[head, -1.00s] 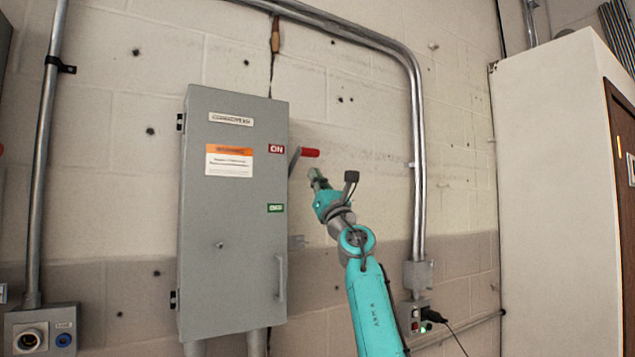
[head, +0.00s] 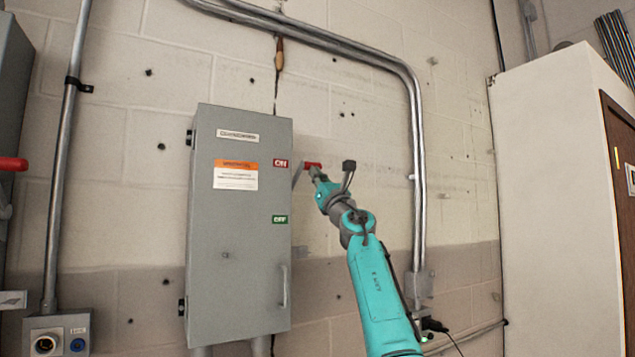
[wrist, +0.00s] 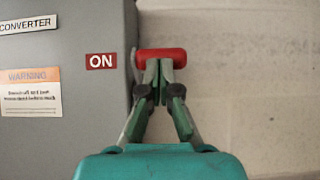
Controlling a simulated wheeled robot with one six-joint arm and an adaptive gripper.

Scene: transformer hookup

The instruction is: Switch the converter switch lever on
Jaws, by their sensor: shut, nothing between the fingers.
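The grey converter box (head: 238,300) is on the wall in the head view, with a red ON label (head: 280,164) above a green OFF label (head: 279,219) on its right edge. The switch lever's red handle (head: 312,164) sticks out to the right of the box at the height of the ON label. In the wrist view the red handle (wrist: 150,54) lies crosswise right beside the ON label (wrist: 101,61). The handle is not between the fingers; contact looks likely but is not certain.
A metal conduit (head: 418,200) runs down the wall to the right of my arm. A white cabinet (head: 540,200) stands at the far right. Another red handle (head: 12,164) shows at the left edge.

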